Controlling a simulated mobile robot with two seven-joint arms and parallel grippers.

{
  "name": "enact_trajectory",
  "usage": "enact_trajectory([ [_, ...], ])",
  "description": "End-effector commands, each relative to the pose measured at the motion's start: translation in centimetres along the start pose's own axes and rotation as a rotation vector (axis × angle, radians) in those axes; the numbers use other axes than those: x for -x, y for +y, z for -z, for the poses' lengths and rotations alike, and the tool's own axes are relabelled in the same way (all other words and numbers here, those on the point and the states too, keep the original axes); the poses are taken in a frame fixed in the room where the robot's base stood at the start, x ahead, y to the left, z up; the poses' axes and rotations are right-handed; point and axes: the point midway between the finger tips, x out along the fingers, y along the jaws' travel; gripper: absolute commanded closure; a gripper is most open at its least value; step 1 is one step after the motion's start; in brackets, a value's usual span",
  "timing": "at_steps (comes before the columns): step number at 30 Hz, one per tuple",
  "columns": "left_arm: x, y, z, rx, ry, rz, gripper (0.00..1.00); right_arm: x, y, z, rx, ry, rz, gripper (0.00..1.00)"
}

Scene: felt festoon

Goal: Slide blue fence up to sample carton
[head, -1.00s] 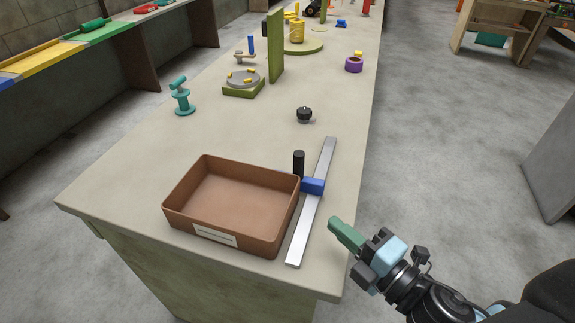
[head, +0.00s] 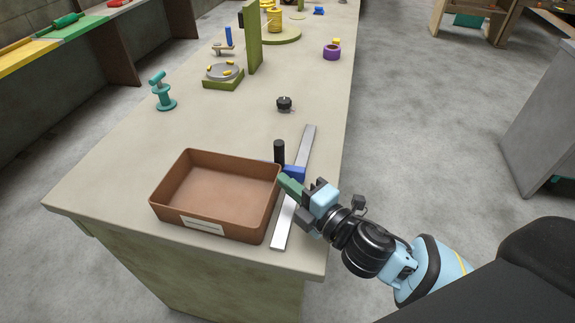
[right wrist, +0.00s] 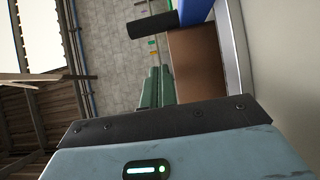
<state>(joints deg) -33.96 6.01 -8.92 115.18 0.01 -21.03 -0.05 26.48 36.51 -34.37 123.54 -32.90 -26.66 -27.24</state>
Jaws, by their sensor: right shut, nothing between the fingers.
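The blue fence (head: 294,173) sits across a flat metal rail (head: 283,226), with a black upright post (head: 279,151) at its left end. The brown open box (head: 172,217), apparently the sample carton, stands left of the rail with a pale label on its front. The fence's left end is by the box's far right corner; I cannot tell whether they touch. My right gripper (head: 290,186) is shut and empty, its green fingertips just on the near side of the fence. In the right wrist view the fingers (right wrist: 155,88) are together, with the fence (right wrist: 196,11) beyond them. My left gripper is not in view.
A black knob (head: 284,103) stands beyond the rail. Farther back are a teal stand (head: 162,92), a green block with a grey dish (head: 222,76), an upright green panel (head: 252,38) and a purple ring (head: 332,52). The bench top between them is clear.

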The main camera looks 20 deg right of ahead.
Motion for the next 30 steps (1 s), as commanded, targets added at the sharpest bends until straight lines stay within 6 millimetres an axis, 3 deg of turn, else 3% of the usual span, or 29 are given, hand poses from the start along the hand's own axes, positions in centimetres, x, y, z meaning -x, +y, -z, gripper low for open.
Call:
enact_trajectory([
  [3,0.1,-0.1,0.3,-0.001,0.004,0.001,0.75,-1.7,0.2,-0.8,0.005,-0.002,-0.002,1.00],
  [9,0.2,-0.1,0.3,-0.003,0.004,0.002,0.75,-3.2,0.1,-2.3,0.002,0.000,0.000,1.00],
  [30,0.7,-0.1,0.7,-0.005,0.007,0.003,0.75,-4.5,0.3,-3.8,0.001,-0.001,-0.002,1.00],
])
